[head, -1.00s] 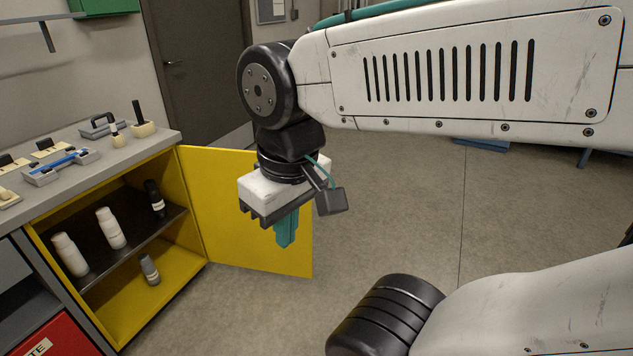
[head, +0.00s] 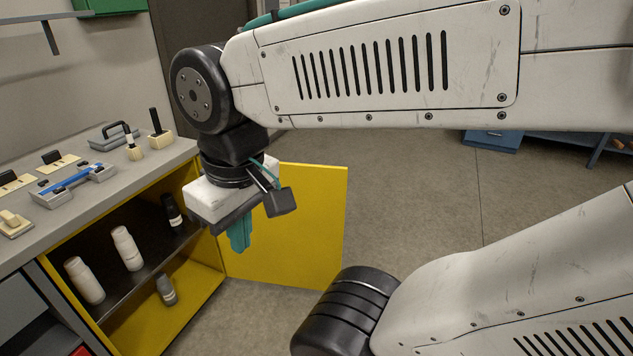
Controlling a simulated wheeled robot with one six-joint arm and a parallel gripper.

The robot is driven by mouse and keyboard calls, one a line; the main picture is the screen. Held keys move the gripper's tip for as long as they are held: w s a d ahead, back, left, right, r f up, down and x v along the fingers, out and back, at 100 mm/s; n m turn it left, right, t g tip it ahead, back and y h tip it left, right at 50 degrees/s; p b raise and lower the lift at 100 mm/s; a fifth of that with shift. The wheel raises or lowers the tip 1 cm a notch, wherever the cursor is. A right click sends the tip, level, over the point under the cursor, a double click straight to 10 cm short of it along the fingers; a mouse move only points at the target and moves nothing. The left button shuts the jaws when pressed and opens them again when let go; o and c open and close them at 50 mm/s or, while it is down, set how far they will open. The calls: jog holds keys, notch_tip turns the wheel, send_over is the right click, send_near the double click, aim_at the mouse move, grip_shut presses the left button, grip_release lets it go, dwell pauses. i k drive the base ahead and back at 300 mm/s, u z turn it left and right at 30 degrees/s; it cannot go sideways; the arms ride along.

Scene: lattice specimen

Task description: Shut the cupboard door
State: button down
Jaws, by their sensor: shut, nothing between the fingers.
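The yellow cupboard door (head: 300,225) stands wide open, swung out from the right side of the cupboard (head: 195,285). The cupboard's inside shows, with a dark shelf (head: 140,262). My gripper (head: 239,240) points down with its teal fingers shut and empty. In the picture it overlaps the door near its hinge side, in front of the inner face. I cannot tell whether it touches the door. My gripper and wrist hide the upper hinge-side part of the door.
White bottles (head: 127,248) and a dark bottle (head: 172,213) stand on the shelf, and a grey bottle (head: 166,289) below. The grey worktop (head: 95,205) above carries several fixtures. The floor (head: 415,215) right of the door is clear. A blue cabinet (head: 492,140) stands farther back.

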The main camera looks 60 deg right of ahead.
aim_at(302, 248)
jog(key=z, duration=0.2)
jog(key=i, duration=0.65)
jog(key=z, duration=1.2)
jog(key=i, duration=0.65)
jog(key=z, duration=0.7)
